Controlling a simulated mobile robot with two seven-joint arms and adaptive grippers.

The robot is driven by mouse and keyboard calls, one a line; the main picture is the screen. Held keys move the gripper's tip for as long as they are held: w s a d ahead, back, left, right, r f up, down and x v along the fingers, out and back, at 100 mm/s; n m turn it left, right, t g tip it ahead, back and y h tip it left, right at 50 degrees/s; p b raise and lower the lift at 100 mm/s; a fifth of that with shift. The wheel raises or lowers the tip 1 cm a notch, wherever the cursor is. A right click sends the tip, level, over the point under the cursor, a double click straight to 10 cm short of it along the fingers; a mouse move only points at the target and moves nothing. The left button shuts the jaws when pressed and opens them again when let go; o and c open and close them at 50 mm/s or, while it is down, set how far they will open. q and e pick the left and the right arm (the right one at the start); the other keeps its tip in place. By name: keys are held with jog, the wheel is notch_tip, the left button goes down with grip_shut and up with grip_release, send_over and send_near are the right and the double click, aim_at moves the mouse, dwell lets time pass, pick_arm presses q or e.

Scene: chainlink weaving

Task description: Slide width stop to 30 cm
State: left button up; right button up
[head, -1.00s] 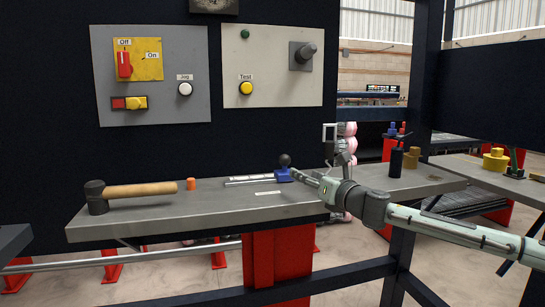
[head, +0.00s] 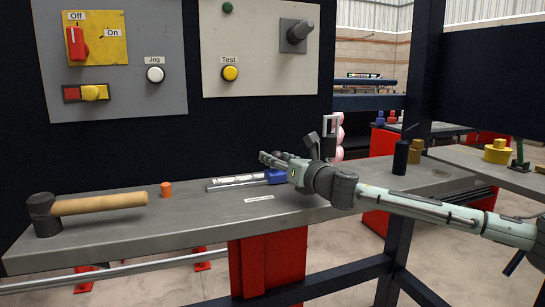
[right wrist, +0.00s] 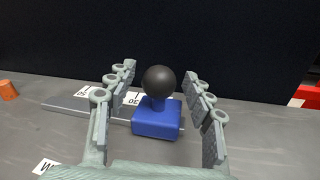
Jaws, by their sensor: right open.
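The width stop is a blue block (right wrist: 157,121) with a black ball knob (right wrist: 159,81) on top, on a grey rail with a white scale (right wrist: 80,105). In the right wrist view the block and knob stand between the two spread fingers of my right gripper (right wrist: 160,115), with gaps on both sides. In the head view my right gripper (head: 276,163) reaches over the blue block (head: 276,177) and hides most of the knob. The rail (head: 235,182) extends left of the block. My left gripper is out of view.
A white label (head: 258,199) lies in front of the rail. A dark bottle-like cylinder (head: 400,158) stands to the right. Control panels (head: 115,60) hang behind.

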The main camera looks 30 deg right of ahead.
jog(key=shift+w, duration=0.35)
jog(key=shift+c, duration=1)
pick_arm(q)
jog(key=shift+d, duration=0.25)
pick_arm(e)
grip_shut()
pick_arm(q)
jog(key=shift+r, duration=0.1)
